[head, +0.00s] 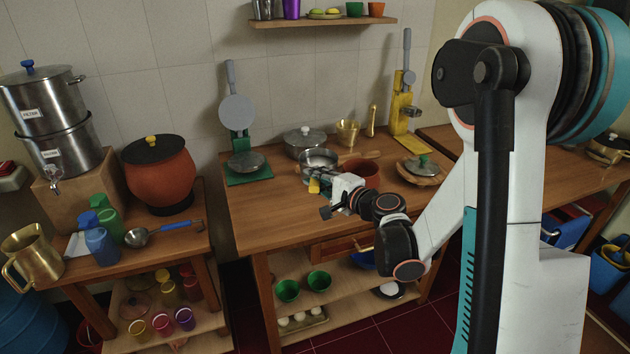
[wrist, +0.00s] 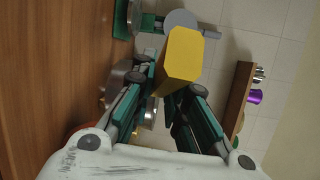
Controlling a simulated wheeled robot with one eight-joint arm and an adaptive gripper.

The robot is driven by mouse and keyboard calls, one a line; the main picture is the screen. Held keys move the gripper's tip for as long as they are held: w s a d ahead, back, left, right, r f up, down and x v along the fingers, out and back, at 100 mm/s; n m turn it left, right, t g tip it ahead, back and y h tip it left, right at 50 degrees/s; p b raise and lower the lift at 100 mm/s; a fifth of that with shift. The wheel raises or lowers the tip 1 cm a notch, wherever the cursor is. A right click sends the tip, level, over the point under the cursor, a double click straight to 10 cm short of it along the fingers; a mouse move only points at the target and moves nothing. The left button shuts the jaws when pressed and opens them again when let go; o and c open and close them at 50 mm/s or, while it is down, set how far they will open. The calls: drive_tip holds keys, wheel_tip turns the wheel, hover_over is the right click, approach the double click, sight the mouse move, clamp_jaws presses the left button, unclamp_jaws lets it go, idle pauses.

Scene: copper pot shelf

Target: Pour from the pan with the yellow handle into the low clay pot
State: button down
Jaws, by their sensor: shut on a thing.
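The steel pan (head: 318,160) is over the middle of the table, its open top showing. Its yellow handle (head: 314,186) points toward my gripper (head: 323,190). In the wrist view the yellow handle (wrist: 180,55) sits between the two green-and-black fingers of my gripper (wrist: 168,90), which is shut on it. The pan looks about level; its contents and whether it touches the table cannot be told. The low clay pot (head: 364,173), reddish brown, stands just right of the pan, partly hidden behind my gripper and wrist.
A lidded steel pot (head: 303,141) stands behind the pan, and a brass cup (head: 347,132) behind it to the right. A wooden plate with a green-knobbed lid (head: 421,168) lies at right. The table's (head: 262,215) front left is clear.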

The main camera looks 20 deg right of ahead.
drive_tip(key=w+d+r+m+y+p, duration=0.1)
drive_tip(key=d+r+m, duration=0.2)
drive_tip(key=d, duration=0.5)
drive_tip(key=shift+w+d+r+m+t, duration=0.3)
drive_tip(key=shift+w+d+r, duration=0.1)
drive_tip(key=shift+r, duration=0.15)
drive_tip(key=shift+d+r+m, duration=0.4)
drive_tip(key=shift+r+m, duration=0.35)
drive_tip(key=shift+m, duration=0.05)
drive_tip(key=shift+w+d+r+m+t, duration=0.1)
drive_tip(key=shift+d+r+m+t, duration=0.4)
drive_tip(key=shift+r+m, duration=0.3)
